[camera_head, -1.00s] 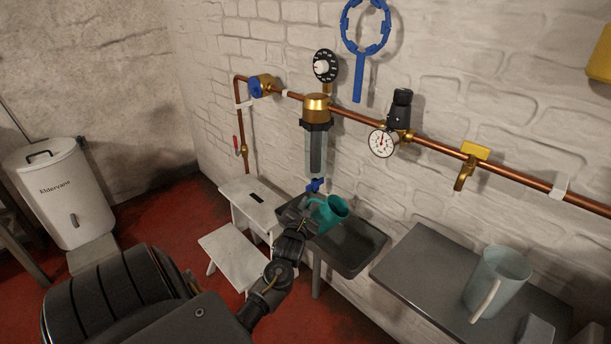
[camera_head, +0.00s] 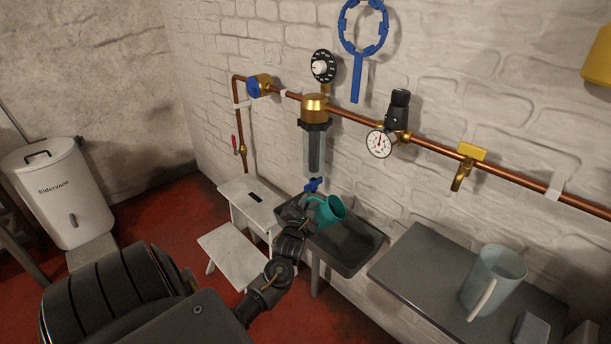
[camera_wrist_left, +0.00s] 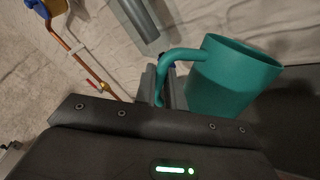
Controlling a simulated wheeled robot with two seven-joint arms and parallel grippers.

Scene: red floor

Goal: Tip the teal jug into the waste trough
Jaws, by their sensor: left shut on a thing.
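The teal jug (camera_head: 329,210) is above the left part of the dark waste trough (camera_head: 352,266), tilted with its mouth toward the upper right. My left gripper (camera_head: 306,208) is shut on the jug's handle. In the left wrist view the jug (camera_wrist_left: 232,78) shows its side and rim, with the handle (camera_wrist_left: 172,64) between the finger parts. The inside of the jug is hidden, and I see no liquid coming out. My right gripper is not in view.
The filter housing with a blue tap (camera_head: 313,186) hangs close above the jug. A white step stool (camera_head: 236,256) stands left of the trough. A grey table (camera_head: 410,268) with a clear pitcher (camera_head: 494,280) is at right. Copper pipe (camera_head: 355,118) runs along the wall.

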